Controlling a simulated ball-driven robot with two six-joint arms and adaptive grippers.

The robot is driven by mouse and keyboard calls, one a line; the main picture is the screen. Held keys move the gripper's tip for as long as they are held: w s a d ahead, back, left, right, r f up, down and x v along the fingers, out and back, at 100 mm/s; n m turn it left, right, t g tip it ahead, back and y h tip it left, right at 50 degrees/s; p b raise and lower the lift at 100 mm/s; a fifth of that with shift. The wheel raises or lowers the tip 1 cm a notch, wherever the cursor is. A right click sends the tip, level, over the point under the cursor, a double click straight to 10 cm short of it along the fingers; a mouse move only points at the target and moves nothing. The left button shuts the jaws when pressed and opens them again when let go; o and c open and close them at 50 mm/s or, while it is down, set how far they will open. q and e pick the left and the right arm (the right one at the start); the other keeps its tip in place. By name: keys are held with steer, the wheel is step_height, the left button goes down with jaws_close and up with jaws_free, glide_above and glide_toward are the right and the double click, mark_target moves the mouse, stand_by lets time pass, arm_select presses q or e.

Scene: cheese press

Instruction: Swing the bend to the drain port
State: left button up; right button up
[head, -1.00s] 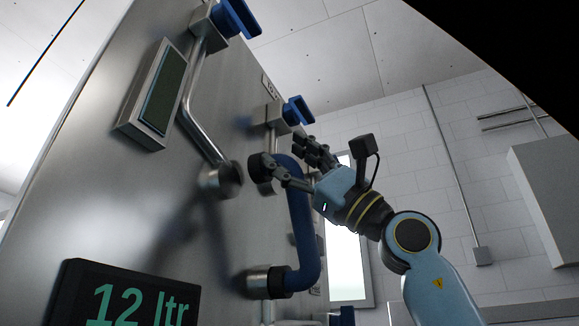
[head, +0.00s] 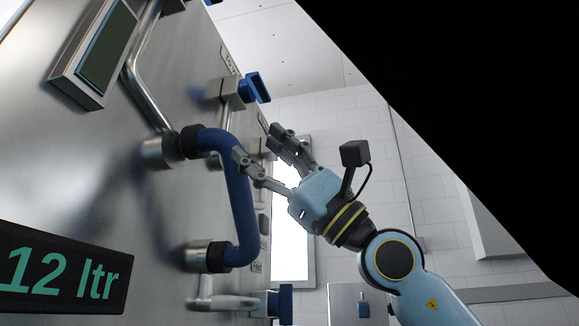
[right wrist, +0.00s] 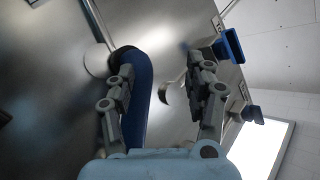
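The bend (head: 238,195) is a blue curved pipe with black collars. Its lower end sits at a steel port (head: 197,256) on the metal panel. Its upper end is at the left upper steel port (head: 158,152), below a steel pipe; whether it is fully seated I cannot tell. Another grey stub (head: 215,161) shows partly behind the bend. No readable label marks the drain port. My right gripper (head: 262,148) is open, one finger by the bend's upper part. In the right wrist view the bend (right wrist: 137,90) shows beside the left finger, between the spread fingers. My left gripper is not in view.
A blue-handled valve (head: 256,88) stands right of the upper ports, and another blue handle (head: 284,303) is below. A black display (head: 62,272) reads "12 ltr". A small screen box (head: 106,48) is at upper left. There is free room right of the panel.

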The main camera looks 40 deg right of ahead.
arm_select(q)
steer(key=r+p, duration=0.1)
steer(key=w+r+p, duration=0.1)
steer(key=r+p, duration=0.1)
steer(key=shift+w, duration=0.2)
arm_select(e)
steer(key=s+f, duration=0.1)
steer(key=s+d+f, duration=0.1)
steer(key=s+f, duration=0.1)
steer(key=f, duration=0.1)
steer(key=shift+s+d, duration=0.3)
steer(key=shift+d, duration=0.1)
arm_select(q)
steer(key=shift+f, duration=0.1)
